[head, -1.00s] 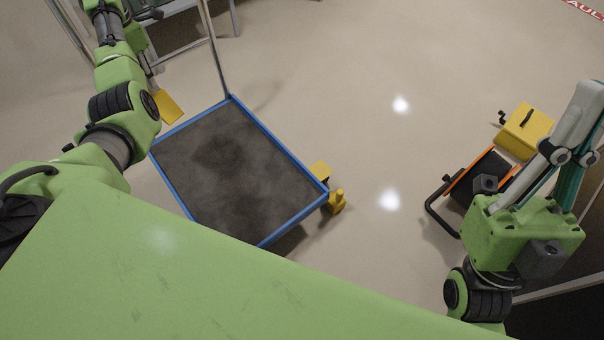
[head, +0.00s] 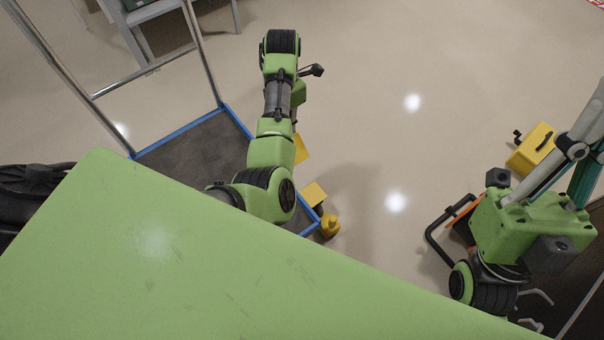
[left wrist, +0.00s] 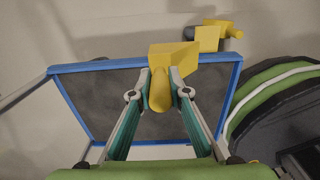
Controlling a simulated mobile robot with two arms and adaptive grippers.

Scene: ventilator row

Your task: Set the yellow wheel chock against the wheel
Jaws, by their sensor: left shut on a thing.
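The yellow wheel chock (left wrist: 175,56) is held in my left gripper (left wrist: 160,84), whose two fingers are closed on its rounded handle. In the head view the chock (head: 301,149) shows partly, past my left arm. The blue-edged cart (head: 311,227) has yellow parts (head: 330,226) at its near right corner; they also show in the left wrist view (left wrist: 232,32). The tread of a wheel there cannot be made out. In the head view the chock appears apart from that corner. My right gripper (head: 590,130) is at the right edge, its fingertips cut off.
The cart's dark deck (head: 195,145) lies beneath my left arm, with metal uprights (head: 203,55) at its far side. A yellow box (head: 532,148) and a black-framed object (head: 440,230) stand at right. The floor between them and the cart is clear.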

